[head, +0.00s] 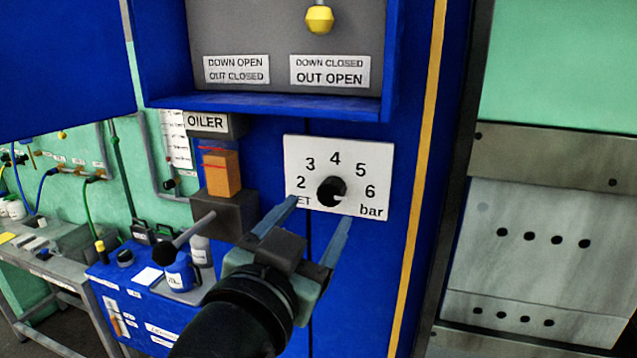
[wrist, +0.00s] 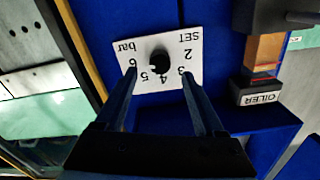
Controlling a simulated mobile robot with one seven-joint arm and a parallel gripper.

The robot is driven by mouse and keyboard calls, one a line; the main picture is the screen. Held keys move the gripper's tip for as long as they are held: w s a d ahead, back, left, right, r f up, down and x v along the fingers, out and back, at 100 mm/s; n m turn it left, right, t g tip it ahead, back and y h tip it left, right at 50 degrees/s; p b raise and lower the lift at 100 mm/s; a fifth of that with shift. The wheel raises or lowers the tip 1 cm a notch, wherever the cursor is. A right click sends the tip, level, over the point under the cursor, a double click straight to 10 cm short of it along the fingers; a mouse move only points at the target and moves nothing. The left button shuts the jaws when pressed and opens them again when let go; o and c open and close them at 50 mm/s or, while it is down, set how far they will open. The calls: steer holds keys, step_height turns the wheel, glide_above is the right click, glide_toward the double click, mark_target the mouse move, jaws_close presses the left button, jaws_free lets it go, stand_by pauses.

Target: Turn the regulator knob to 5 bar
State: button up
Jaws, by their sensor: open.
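The regulator knob (head: 331,191) is small, round and black. It sits on a white dial plate (head: 308,143) marked SET, 2, 3, 4, 5, 6 and bar. A small pale mark shows at the knob's lower right in the head view; I cannot tell exactly which figure it points to. My gripper (head: 320,211) is open and empty, in front of the plate's lower part, its fingers apart and pointing at the panel. In the wrist view, the knob (wrist: 158,61) lies between the lines of the two fingertips (wrist: 159,73), with no visible contact.
An oiler (head: 222,173) with an orange block juts out left of the plate. Above is a grey panel (head: 280,35) with a yellow knob (head: 319,19). A blue bench (head: 135,300) with a jug stands lower left. The blue panel right of the plate is clear.

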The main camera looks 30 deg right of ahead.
mark_target(328, 198)
steer(key=p+x, duration=0.2)
steer(key=x, duration=0.3)
steer(key=shift+w+d, duration=0.2)
steer(key=shift+d, duration=0.05)
jaws_close()
